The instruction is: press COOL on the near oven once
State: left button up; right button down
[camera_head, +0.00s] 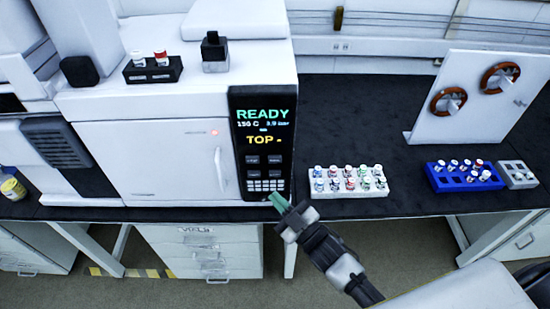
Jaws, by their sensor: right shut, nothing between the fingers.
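The near oven (165,160) is a white box with a door and handle on the black bench. Its dark control panel (262,145) on the right side reads READY, 150 C and TOP. Below the text are small dark buttons and a light keypad (266,185); the button labels are too small to read, so I cannot tell which is COOL. My right gripper (279,202) is shut and empty, its greenish fingertips just below and right of the keypad. I cannot tell whether it touches the panel. My left gripper is not in view.
A white rack of capped vials (349,183) stands on the bench right of the panel. A blue rack (463,177) and a white upright board with two brown rings (481,95) are farther right. A black vial holder (153,70) sits on the oven top.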

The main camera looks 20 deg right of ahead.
aim_at(275, 159)
jog(key=shift+w+d+b, duration=0.4)
jog(key=shift+w+b, duration=0.1)
jog(key=shift+w, duration=0.9)
jog(key=shift+w+d+b, duration=0.4)
jog(key=shift+w+b, duration=0.15)
jog(key=shift+w, duration=0.9)
jog(key=shift+w+d+b, duration=0.4)
jog(key=shift+w+b, duration=0.1)
jog(key=shift+w, duration=0.9)
jog(key=shift+w, duration=0.1)
jog(key=shift+w+d, duration=0.15)
jog(key=shift+w, duration=0.15)
jog(key=shift+w+d+b, duration=0.1)
jog(key=shift+w+b, duration=0.25)
jog(key=shift+w, duration=0.05)
jog(key=shift+s, duration=0.1)
jog(key=shift+s+a+p, duration=0.25)
jog(key=shift+s+p, duration=0.15)
jog(key=shift+s, duration=0.35)
